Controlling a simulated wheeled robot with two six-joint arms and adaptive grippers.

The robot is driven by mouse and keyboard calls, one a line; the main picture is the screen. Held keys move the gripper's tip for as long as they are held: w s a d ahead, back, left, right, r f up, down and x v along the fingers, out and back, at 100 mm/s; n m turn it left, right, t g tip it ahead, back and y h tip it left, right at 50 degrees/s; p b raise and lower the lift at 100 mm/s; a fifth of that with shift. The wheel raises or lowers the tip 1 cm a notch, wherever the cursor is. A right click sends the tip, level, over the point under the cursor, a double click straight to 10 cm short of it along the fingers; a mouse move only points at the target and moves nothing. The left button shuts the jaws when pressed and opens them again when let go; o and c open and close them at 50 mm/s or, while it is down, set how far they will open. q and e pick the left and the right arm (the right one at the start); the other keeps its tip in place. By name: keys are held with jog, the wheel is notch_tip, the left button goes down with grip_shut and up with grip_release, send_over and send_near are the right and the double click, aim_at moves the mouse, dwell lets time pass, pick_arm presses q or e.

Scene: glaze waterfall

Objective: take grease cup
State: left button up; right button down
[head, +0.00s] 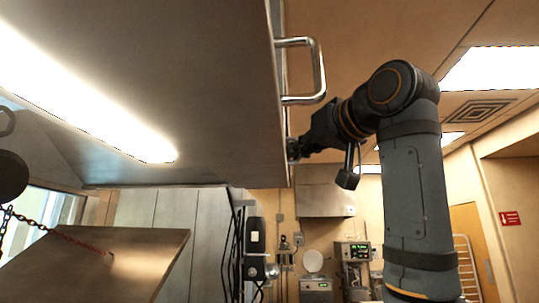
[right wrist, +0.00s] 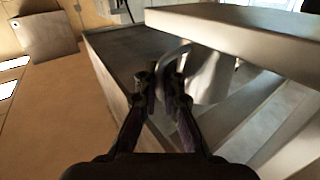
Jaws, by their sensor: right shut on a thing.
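The grease cup (right wrist: 207,80) is a shiny metal cup in the right wrist view, just beyond my fingertips, with a curved handle on its left side. My right gripper (right wrist: 163,84) is shut on this handle. In the head view my right gripper (head: 294,149) reaches the right edge of the large metal hood (head: 225,90), and the cup is hidden there behind the hood's edge. I cannot tell whether the cup still touches the hood. My left gripper does not show.
A bar handle (head: 315,70) sticks out from the hood's edge, above my right gripper. A tilted metal panel (head: 130,265) with a rusty chain is at lower left. Equipment (head: 352,252) stands by the back wall. Open room lies right of the hood.

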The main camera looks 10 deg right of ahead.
dwell(0.3)
notch_tip(320, 180, up, 9)
jog(key=shift+s+a+r, duration=0.1)
jog(key=shift+s+r, duration=0.05)
jog(key=shift+r, duration=0.3)
